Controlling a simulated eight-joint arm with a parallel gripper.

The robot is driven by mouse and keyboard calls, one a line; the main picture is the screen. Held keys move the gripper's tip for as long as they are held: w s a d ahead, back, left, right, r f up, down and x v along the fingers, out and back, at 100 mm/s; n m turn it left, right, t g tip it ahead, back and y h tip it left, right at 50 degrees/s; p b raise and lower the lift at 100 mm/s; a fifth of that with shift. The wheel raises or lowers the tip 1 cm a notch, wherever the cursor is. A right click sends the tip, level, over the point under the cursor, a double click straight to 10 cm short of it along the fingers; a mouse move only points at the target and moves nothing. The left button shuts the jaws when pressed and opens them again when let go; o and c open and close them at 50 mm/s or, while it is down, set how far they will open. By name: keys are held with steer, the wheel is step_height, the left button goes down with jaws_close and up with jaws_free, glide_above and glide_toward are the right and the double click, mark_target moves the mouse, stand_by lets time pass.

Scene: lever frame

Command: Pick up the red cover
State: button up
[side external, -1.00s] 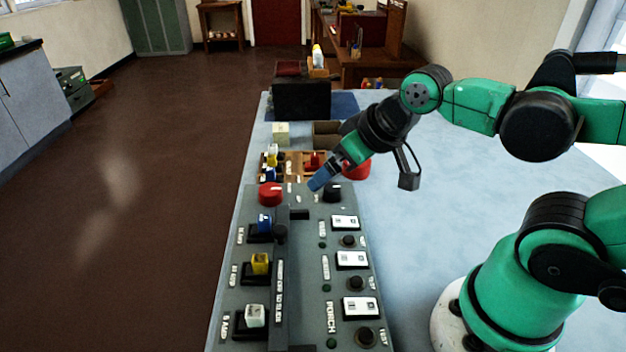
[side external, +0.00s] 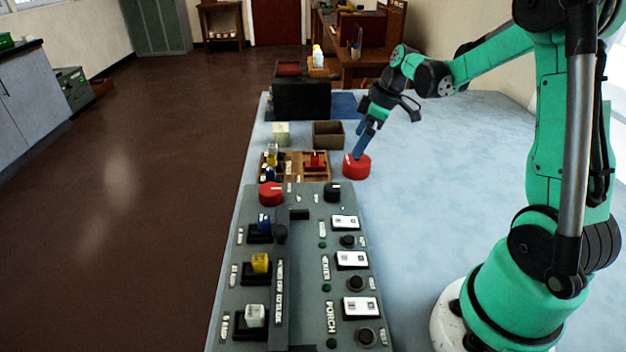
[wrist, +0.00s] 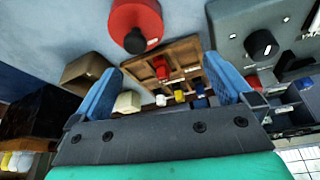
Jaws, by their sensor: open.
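A round red cover (side external: 357,168) sits on the pale blue table just beyond the grey panel, right of the wooden tray. In the wrist view a red disc with a black knob (wrist: 135,14), seemingly this cover, is at the top, beyond the left finger. My gripper (side external: 358,155) points down, its blue fingers overlapping the cover's upper left in the side view. I cannot tell whether they touch it. In the wrist view the fingers of my gripper (wrist: 163,65) stand wide apart with nothing held between them.
The wooden tray (side external: 292,177) holds a smaller red piece (side external: 315,161) and small coloured pieces. A brown open box (side external: 328,134) and a cream block (side external: 281,133) stand behind it. The table's right side is clear.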

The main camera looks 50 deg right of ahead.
mark_target(359, 160)
steer(key=shift+n+y, duration=0.3)
steer(key=shift+n, duration=0.3)
steer(key=d+f, duration=0.2)
steer(key=d, duration=0.1)
steer(key=shift+s+d+f, duration=0.1)
steer(key=shift+f, duration=0.3)
steer(key=shift+x, duration=2.75)
steer(key=c, duration=1)
